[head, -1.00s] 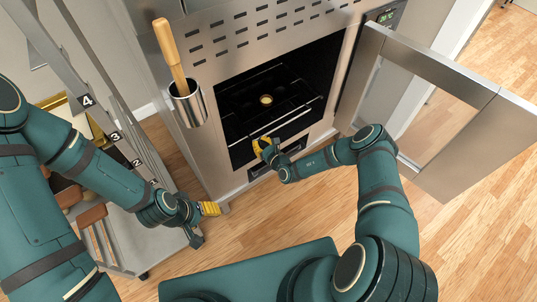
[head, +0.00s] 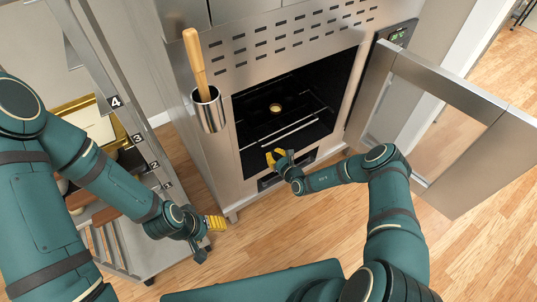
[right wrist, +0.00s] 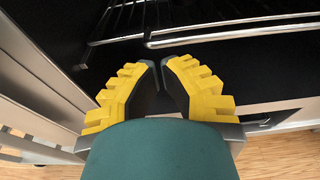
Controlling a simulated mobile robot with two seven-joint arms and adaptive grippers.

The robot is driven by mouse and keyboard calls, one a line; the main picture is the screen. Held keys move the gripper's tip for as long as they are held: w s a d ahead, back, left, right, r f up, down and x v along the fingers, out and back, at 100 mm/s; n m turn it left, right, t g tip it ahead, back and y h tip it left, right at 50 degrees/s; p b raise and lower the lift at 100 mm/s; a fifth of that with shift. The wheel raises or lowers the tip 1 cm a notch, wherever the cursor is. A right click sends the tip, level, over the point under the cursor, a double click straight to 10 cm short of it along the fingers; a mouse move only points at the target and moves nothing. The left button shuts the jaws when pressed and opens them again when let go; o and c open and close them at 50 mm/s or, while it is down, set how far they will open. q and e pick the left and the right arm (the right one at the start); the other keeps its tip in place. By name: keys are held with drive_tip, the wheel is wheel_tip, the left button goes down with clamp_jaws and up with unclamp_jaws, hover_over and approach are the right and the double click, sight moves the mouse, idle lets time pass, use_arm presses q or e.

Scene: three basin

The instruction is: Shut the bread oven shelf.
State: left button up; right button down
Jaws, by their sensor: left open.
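The oven (head: 265,50) stands ahead with its glass-fronted door (head: 440,125) swung open to the right. Inside is the dark wire shelf (head: 290,131), with a pale front bar and a small round golden thing on or above it. The shelf's rails also show at the top of the right wrist view (right wrist: 235,36). My right gripper (head: 275,158) is at the lower front of the oven opening, just below the shelf's front bar. In the wrist view its yellow fingers (right wrist: 157,68) are together with nothing between them. My left gripper (head: 217,223) is open and empty, low on the left.
A metal cup (head: 208,110) with a wooden-handled tool hangs on the oven's left front edge. A numbered metal rack (head: 125,125) with trays and bread stands at the left, close to my left arm.

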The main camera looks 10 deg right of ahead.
drive_tip(key=p+v, duration=0.2)
drive_tip(key=v, duration=0.8)
